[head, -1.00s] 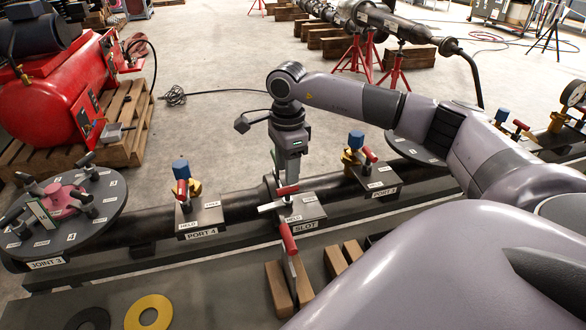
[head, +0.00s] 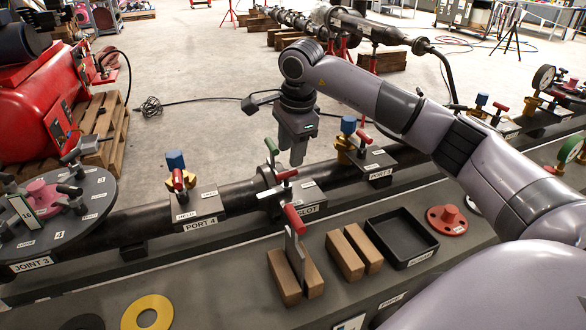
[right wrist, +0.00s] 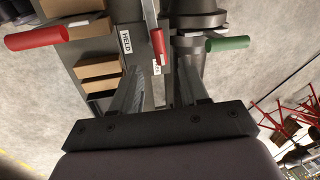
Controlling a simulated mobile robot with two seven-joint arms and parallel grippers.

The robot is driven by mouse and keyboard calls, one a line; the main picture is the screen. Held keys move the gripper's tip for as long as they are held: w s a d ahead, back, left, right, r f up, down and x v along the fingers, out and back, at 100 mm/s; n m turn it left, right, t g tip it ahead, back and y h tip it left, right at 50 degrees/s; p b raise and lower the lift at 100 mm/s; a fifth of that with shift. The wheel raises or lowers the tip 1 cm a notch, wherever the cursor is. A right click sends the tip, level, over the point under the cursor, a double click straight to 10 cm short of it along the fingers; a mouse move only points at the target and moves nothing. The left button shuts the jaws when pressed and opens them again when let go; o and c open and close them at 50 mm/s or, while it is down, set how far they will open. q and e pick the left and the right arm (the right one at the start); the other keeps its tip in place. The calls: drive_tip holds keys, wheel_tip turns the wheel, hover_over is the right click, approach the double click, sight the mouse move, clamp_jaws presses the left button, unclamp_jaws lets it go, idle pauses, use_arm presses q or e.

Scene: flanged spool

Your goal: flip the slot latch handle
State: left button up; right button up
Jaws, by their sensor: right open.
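The slot latch (head: 278,200) sits on the dark plate labelled SLOT on the pipe, with a short red handle (head: 286,174) on its bar. In the right wrist view this red handle (right wrist: 158,45) points down toward the gap between my fingers. A green handle (head: 271,147) stands behind it; it also shows at right in the right wrist view (right wrist: 228,43). My right gripper (head: 292,160) is open and empty, pointing down just behind and above the latch, fingers apart in the right wrist view (right wrist: 158,74). My left gripper is out of view.
A second red handle (head: 294,220) stands in front on an upright metal plate by wooden blocks (head: 284,278). PORT 4 (head: 199,208) and PORT 3 (head: 378,160) flank the latch. A black tray (head: 400,240) and a red flange (head: 446,220) lie to the right.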

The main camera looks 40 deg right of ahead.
sight(288, 171)
drive_tip(key=f, duration=0.2)
drive_tip(key=w+f, duration=0.1)
drive_tip(key=f, duration=0.2)
drive_tip(key=shift+d+f, duration=0.1)
drive_tip(key=shift+f, duration=0.25)
clamp_jaws()
